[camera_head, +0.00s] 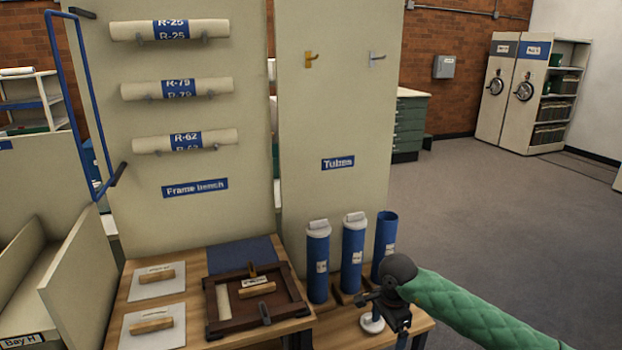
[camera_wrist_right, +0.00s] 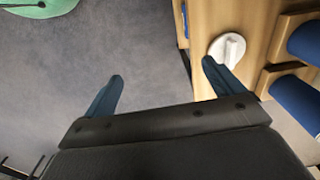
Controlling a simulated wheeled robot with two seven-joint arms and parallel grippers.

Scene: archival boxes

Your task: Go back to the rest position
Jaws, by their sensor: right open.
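My right arm, in a green quilted sleeve, comes in from the right in the head view. Its gripper (camera_head: 378,305) hangs over the right part of the wooden tube bench, in front of the rightmost blue tube (camera_head: 386,232). In the right wrist view the two blue fingers of the gripper (camera_wrist_right: 162,72) stand wide apart with nothing between them. A white cap (camera_wrist_right: 228,48) lies on the bench beside the right-hand finger; it also shows below the gripper in the head view (camera_head: 372,325). The rightmost tube is open-topped; two other blue tubes (camera_head: 318,262) (camera_head: 353,252) have white caps. My left gripper is out of view.
A dark wooden frame (camera_head: 212,312) and two white boards with wooden handles (camera_head: 157,282) lie on the left bench. Panels behind hold rolled tubes (camera_head: 168,30) and two hooks (camera_head: 311,59). A blue rail (camera_head: 72,100) stands left. The floor at right (camera_head: 500,215) is clear.

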